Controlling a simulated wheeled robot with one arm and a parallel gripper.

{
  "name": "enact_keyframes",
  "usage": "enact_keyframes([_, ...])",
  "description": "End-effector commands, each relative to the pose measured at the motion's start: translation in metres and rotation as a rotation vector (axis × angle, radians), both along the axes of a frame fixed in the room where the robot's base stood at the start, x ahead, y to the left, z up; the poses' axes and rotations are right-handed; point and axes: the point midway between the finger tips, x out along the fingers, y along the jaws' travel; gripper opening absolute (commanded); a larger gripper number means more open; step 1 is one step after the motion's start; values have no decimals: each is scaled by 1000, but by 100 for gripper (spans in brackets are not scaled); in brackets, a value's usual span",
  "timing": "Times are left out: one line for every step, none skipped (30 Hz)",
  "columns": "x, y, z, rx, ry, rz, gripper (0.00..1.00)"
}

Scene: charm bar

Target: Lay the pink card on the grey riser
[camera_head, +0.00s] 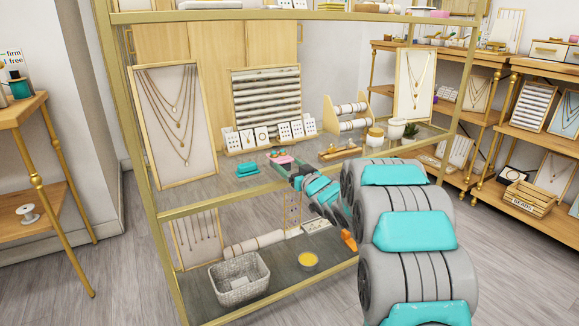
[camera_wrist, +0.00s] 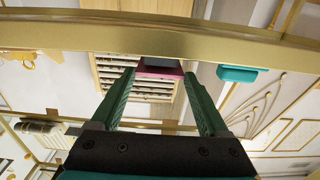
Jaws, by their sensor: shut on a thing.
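The pink card (camera_head: 284,159) is at the front of the shelf unit's middle level, at the tips of my gripper (camera_head: 283,168). In the wrist view, which is upside down, the pink card (camera_wrist: 158,71) spans the gap between the green fingers of my gripper (camera_wrist: 162,72), which is shut on it. A dark grey block (camera_wrist: 163,60), apparently the grey riser, shows directly against the card on its lower side. I cannot tell whether card and riser touch. In the head view the riser is not clearly visible.
A teal block (camera_head: 247,169) lies left of the card on the same level; a gold rail (camera_wrist: 120,32) runs along the shelf front. Necklace boards, earring cards (camera_head: 284,130) and a small wooden tray (camera_head: 340,152) stand behind and to the right. The glass between is partly clear.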

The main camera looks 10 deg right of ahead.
Motion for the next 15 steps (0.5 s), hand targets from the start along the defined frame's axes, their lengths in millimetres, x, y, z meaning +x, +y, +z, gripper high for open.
enact_keyframes([0,0,0,0,0,0,27])
enact_keyframes([0,0,0,0,0,0,27])
enact_keyframes([0,0,0,0,0,0,27])
enact_keyframes([0,0,0,0,0,0,27])
enact_keyframes([0,0,0,0,0,0,27])
enact_keyframes([0,0,0,0,0,0,27])
enact_keyframes([0,0,0,0,0,0,27])
enact_keyframes([0,0,-1,0,0,0,27])
enact_keyframes([0,0,-1,0,0,0,27])
enact_keyframes([0,0,-2,0,0,0,27])
enact_keyframes([0,0,-2,0,0,0,27])
enact_keyframes([0,0,-2,0,0,0,27])
enact_keyframes([0,0,-3,0,0,0,27])
enact_keyframes([0,0,-3,0,0,0,27])
enact_keyframes([0,0,-4,0,0,0,27])
